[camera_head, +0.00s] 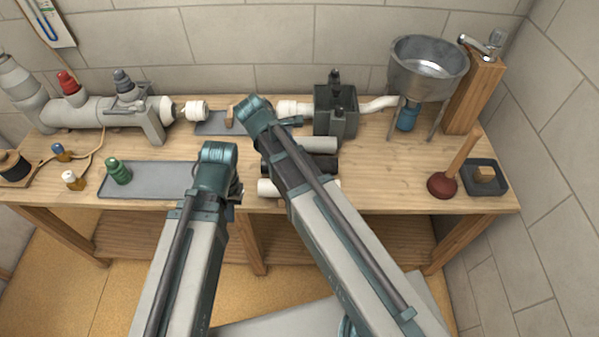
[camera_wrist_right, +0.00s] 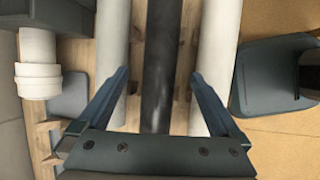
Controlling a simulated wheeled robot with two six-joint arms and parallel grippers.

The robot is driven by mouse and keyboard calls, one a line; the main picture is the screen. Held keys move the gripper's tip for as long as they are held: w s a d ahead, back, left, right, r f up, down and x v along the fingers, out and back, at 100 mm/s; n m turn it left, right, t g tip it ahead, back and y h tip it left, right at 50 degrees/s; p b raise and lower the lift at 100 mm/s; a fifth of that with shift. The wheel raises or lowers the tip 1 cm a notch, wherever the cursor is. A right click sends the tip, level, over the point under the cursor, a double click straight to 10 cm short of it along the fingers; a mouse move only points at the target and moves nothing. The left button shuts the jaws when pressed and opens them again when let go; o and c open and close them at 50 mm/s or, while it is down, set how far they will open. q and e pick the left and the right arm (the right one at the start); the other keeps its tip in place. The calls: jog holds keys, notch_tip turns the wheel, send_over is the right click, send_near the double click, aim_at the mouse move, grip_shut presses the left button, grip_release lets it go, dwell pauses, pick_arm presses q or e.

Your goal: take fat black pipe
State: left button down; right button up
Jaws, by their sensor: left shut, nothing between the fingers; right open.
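The fat black pipe (camera_wrist_right: 160,60) runs lengthwise through the middle of the right wrist view, between two lighter pipes. In the head view the black pipe (camera_head: 324,164) shows only in part, behind my right arm. My right gripper (camera_wrist_right: 160,75) is open and empty, its two fingers spread with the black pipe between them in the picture. I cannot tell how far above the pipe the fingertips are. My left gripper (camera_head: 233,195) is shut and empty, left of the pipes; its fingers are mostly hidden by its own wrist.
A grey pipe (camera_head: 318,144) lies behind the black one and a white pipe (camera_head: 268,187) in front. A dark box (camera_head: 336,110) stands behind them. The bench right of the pipes is clear to the plunger (camera_head: 443,184).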

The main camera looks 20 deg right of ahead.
jog(key=shift+d+f, duration=0.2)
jog(key=shift+f, duration=0.35)
pick_arm(q)
jog(key=shift+f, duration=0.5)
pick_arm(e)
jog(key=shift+r, duration=0.1)
pick_arm(q)
jog(key=shift+f, duration=0.1)
pick_arm(e)
jog(key=b+x, duration=0.5)
jog(key=shift+f, duration=0.25)
pick_arm(q)
notch_tip(320, 180, down, 4)
jog(key=shift+f, duration=0.25)
pick_arm(e)
jog(key=shift+r, duration=0.15)
jog(key=shift+c, duration=0.3)
jog(key=c, duration=1.5)
